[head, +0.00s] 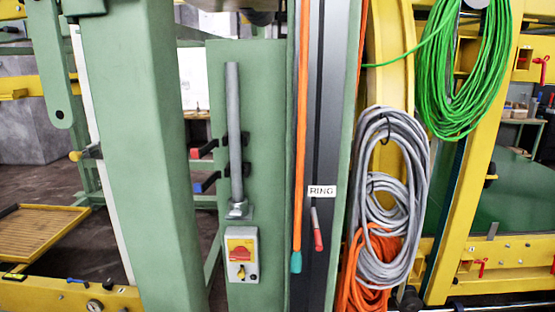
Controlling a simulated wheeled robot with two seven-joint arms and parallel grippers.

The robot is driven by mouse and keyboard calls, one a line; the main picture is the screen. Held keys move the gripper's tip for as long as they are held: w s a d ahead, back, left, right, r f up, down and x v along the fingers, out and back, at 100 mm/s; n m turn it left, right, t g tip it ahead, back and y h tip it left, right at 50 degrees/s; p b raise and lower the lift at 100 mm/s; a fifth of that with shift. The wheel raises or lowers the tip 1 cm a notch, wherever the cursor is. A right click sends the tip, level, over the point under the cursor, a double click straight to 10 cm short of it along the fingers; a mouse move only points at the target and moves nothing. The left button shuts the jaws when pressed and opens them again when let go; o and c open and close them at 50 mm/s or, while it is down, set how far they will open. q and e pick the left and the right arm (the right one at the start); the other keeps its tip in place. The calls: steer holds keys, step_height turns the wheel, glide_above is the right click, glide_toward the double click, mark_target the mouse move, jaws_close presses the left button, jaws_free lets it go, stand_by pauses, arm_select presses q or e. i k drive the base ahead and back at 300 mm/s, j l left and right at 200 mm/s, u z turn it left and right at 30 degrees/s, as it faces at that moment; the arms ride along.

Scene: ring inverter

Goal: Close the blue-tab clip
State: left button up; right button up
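A clip with a blue tab (198,187) is on the green post, beside a grey vertical tube (233,135). The blue tab sticks out to the left past the post's edge, on a dark arm. Dark clip parts show around the tube at about the same height. A similar clip with a red tab (195,153) is just above it and also points left. The clips are small here, and I cannot tell for sure whether the blue-tab clip is latched. Neither of my grippers is in view.
A switch box (241,254) with a red handle sits below the tube. An orange rod (301,140) and a small red-handled tool (317,228) hang to its right, near a RING label. Grey cable coils (392,200) and a green coil (475,75) hang further right. A wide green column (140,150) stands left.

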mark_target(202, 188)
steer(key=i+j+u, duration=0.25)
steer(key=j, duration=0.25)
steer(key=i+j+u, duration=0.3)
steer(key=j+z, duration=0.6)
steer(key=z, duration=0.2)
steer(key=j+z, duration=0.25)
steer(key=z, duration=0.15)
steer(key=k+j+z, duration=0.1)
steer(key=j+z, duration=0.15)
steer(key=z, duration=0.15)
steer(key=k+j+z, duration=0.2)
steer(key=k+j, duration=0.05)
steer(key=k, duration=0.05)
